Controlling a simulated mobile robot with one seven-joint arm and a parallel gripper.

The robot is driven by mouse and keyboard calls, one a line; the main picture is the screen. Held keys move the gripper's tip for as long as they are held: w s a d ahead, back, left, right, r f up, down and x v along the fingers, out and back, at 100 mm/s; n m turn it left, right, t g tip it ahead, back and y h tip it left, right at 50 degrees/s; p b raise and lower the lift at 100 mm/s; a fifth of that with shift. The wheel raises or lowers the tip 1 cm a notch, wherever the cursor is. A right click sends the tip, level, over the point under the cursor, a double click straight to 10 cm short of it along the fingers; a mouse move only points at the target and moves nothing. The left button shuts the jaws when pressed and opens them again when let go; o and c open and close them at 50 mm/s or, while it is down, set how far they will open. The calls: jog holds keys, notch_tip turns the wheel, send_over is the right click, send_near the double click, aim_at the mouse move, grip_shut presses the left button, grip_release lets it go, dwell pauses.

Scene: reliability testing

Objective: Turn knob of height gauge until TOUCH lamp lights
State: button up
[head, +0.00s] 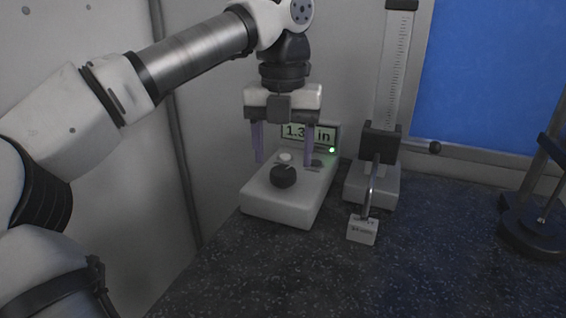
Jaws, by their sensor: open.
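A white console (262,205) stands on the dark speckled bench in the head view. A round black knob (284,177) sits on its top. Its display (297,133) is partly covered by my gripper and shows "1.3" and "in". A small green lamp (331,150) glows at the display's lower right; its label cannot be read. My gripper (284,164) points down above the console, its two purple fingers wide apart with nothing between them. The height gauge (380,145) stands to the right, with a vertical scale and a dark slider. Its bent rod reaches down to a small white block (362,230).
A small white button (285,158) is behind the knob. A dark stand (533,230) is at the far right. A wall with a vertical edge lies left of the console. The front bench is clear.

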aim_at(283, 170)
notch_tip(283, 170, up, 11)
jog(key=p, duration=0.6)
jog(key=shift+f, duration=0.15)
dwell(2.0)
